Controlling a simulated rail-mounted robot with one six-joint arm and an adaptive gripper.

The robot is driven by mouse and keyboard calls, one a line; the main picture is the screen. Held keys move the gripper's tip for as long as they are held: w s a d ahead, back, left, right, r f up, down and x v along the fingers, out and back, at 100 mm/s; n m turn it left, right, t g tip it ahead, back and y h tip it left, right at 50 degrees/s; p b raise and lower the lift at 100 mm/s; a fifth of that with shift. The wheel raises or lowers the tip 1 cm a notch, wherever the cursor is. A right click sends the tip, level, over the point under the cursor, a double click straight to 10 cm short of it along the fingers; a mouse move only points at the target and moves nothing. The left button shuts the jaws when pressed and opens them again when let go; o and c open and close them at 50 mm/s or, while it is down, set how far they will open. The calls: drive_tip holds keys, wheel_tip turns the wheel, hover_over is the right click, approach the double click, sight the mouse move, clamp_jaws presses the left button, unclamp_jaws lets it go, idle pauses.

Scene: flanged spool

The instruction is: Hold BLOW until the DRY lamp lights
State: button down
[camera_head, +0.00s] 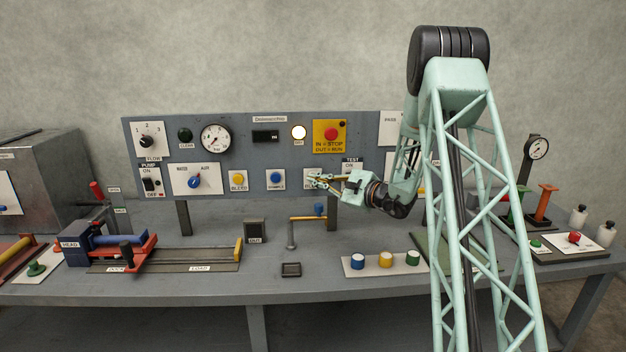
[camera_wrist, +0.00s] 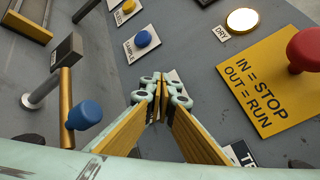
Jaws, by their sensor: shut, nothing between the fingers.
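The DRY lamp (camera_head: 299,132) glows bright on the grey panel. It also shows bright in the wrist view (camera_wrist: 242,20), with its DRY label beside it. The white BLOW plate (camera_head: 307,184) is mostly covered by my gripper (camera_head: 313,180), and its button is hidden behind the fingers. In the wrist view, my gripper (camera_wrist: 157,84) is shut and empty, its tips together over a white plate (camera_wrist: 174,78). I cannot tell whether the tips touch or press the button.
A red stop knob on a yellow plate (camera_head: 331,148) sits up and right of the fingers. A blue button (camera_head: 275,176) and a yellow BLEED button (camera_head: 238,178) are to the left. A brass pipe with a blue knob (camera_head: 319,209) stands below.

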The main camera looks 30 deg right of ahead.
drive_tip(key=shift+s+a+b, duration=0.3)
drive_tip(key=shift+s+b, duration=0.15)
drive_tip(key=shift+s, duration=0.25)
drive_tip(key=shift+s+a+b, duration=0.25)
drive_tip(key=shift+s+a, duration=0.1)
drive_tip(key=shift+s, duration=0.45)
drive_tip(key=shift+s+a+b, duration=0.2)
drive_tip(key=shift+s+a, duration=0.1)
drive_tip(key=shift+s, duration=0.45)
drive_tip(key=shift+s+a+b, duration=0.25)
drive_tip(key=shift+s+a, duration=0.1)
drive_tip(key=shift+s, duration=0.45)
